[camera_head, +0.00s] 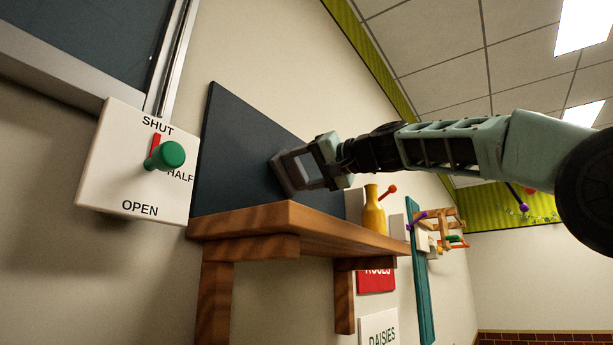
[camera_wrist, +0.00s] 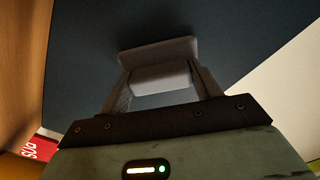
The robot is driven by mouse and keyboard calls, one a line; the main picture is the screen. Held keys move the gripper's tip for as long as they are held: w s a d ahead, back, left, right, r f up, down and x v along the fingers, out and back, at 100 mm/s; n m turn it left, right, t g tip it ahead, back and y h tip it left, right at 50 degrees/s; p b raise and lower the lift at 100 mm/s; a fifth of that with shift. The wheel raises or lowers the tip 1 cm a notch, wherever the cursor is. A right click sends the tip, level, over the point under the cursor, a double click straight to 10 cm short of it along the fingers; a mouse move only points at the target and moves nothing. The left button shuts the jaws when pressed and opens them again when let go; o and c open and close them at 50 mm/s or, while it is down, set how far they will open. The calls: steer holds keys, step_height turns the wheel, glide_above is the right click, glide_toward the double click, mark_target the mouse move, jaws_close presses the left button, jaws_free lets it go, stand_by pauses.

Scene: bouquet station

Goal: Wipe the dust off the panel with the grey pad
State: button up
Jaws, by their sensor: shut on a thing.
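The dark blue-black panel (camera_head: 236,150) stands on a wooden shelf against the wall, and it fills much of the wrist view (camera_wrist: 90,60). I cannot make out any dust on it in either view. My gripper (camera_head: 304,168) is in front of the panel's right part, shut on the grey pad (camera_head: 281,174). In the wrist view the pad (camera_wrist: 158,58) sits between the fingers of my gripper (camera_wrist: 162,82) with its flat face toward the panel. It looks at or very close to the panel; I cannot tell whether it touches.
The wooden shelf (camera_head: 290,217) runs below the panel. A yellow vase (camera_head: 373,215) stands on its right end. A white plate (camera_head: 125,180) with a green knob (camera_head: 170,155) is on the wall at the left. Red (camera_head: 377,281) and white (camera_head: 380,328) signs are below the shelf.

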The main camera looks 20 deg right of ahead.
steer(key=shift+s+a, duration=0.45)
steer(key=shift+a, duration=0.15)
steer(key=shift+d, duration=0.1)
steer(key=shift+b+v, duration=1.1)
steer(key=shift+v, duration=0.05)
steer(key=shift+b+v, duration=0.95)
steer(key=shift+v, duration=0.55)
steer(key=shift+s+d, duration=0.2)
steer(key=shift+s, duration=0.05)
